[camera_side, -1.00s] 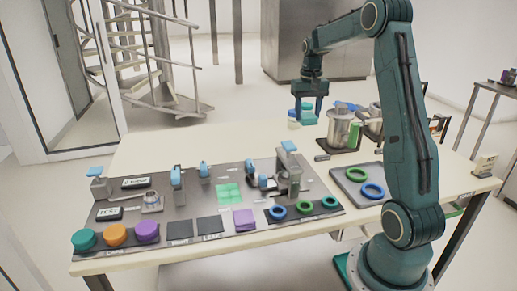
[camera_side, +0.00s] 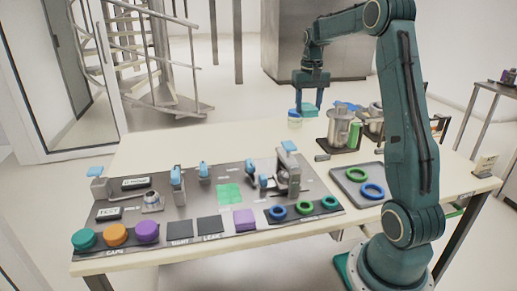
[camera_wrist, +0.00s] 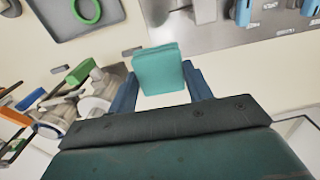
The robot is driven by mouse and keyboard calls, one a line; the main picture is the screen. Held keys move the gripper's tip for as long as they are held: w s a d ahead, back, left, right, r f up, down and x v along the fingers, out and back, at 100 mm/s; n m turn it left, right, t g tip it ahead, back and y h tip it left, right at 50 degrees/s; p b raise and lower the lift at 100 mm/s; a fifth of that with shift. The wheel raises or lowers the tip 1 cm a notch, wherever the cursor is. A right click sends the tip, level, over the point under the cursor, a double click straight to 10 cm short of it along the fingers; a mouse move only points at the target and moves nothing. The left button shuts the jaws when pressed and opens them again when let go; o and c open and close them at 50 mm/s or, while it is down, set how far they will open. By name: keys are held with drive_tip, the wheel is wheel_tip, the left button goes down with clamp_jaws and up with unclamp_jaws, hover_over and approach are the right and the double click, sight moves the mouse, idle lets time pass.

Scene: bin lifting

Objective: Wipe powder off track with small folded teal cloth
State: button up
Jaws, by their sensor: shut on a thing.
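My gripper (camera_side: 309,102) is above the back of the table in the side view, shut on a small folded teal cloth (camera_wrist: 159,69). In the wrist view the cloth sits between the two blue fingers. It also shows between the fingertips in the side view (camera_side: 307,108). The grey track board (camera_side: 200,206) lies on the table to the left and nearer. A bright green patch (camera_side: 229,194) lies on its middle; I cannot tell if this is powder. The cloth is clear of the board.
Metal pots (camera_side: 342,128) stand just right of my gripper. A grey tray (camera_side: 360,186) holds green and blue rings. Blue-topped clamps (camera_side: 289,168) stand up from the board. Coloured caps (camera_side: 115,235) line its front edge. The table's back left is clear.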

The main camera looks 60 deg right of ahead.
drive_tip(key=shift+r, duration=0.5)
drive_tip(key=r, duration=0.4)
drive_tip(key=shift+w+a+r, duration=0.1)
drive_tip(key=shift+w+a, duration=0.05)
drive_tip(key=shift+a, duration=0.05)
drive_tip(key=w+a+n, duration=0.4)
drive_tip(key=w+a, duration=0.3)
drive_tip(key=a, duration=0.6)
drive_tip(key=n, duration=0.5)
hover_over(231, 205)
wheel_tip(231, 205, down, 16)
drive_tip(key=shift+s+d+f, duration=0.1)
drive_tip(key=shift+f, duration=4.6)
drive_tip(key=shift+w+d, duration=0.6)
drive_tip(key=shift+w, duration=0.05)
drive_tip(key=shift+c, duration=0.3)
drive_tip(key=shift+w+d, duration=3.2)
drive_tip(key=shift+d, duration=0.05)
drive_tip(key=shift+s+a, duration=3.85)
drive_tip(key=shift+a, duration=0.1)
wheel_tip(231, 205, up, 8)
